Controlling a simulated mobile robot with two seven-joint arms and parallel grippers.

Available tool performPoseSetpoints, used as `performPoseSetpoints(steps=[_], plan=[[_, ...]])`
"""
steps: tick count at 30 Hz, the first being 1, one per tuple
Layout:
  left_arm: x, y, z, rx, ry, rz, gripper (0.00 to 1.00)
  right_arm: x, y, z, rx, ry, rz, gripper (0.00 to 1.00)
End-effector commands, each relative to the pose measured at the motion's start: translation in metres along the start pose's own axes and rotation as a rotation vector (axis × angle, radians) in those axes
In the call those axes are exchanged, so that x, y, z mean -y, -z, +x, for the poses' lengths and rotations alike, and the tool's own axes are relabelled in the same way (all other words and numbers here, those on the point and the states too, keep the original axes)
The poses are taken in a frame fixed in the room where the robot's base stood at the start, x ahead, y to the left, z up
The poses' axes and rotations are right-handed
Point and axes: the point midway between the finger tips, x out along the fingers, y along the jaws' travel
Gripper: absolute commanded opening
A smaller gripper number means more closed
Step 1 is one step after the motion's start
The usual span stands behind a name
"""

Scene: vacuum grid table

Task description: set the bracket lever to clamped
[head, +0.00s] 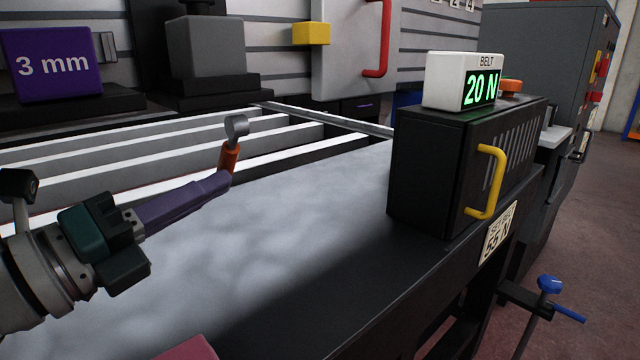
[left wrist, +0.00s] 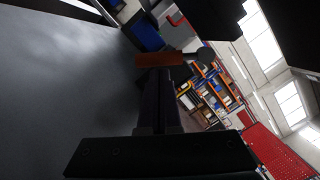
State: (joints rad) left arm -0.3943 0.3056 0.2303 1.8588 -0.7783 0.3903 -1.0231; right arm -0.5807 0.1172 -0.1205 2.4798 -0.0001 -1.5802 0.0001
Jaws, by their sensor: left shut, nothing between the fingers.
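A dark bracket (head: 522,297) sticks out from the table's side at the lower right of the head view. It carries a blue knob (head: 550,284) and a blue lever (head: 569,314) that slopes down to the right. I cannot tell from its pose whether it is clamped. The shut fingers also show in the left wrist view (left wrist: 160,60). My right gripper is not seen.
A black box (head: 440,170) with a yellow handle (head: 487,182) stands between my left gripper and the bracket. A white display (head: 464,82) on it reads 20 N. The grey table surface (head: 290,215) beside it is clear. Red floor (head: 600,230) lies right of the bracket.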

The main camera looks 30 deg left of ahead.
Motion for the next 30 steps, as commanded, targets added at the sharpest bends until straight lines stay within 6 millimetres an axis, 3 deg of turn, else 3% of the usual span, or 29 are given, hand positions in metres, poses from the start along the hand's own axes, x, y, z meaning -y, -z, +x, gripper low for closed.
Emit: performPoseSetpoints(steps=[30], plan=[[-0.004, -0.009, 0.002, 0.001, 0.032, 0.154, 0.00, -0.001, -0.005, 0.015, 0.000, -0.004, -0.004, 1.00]])
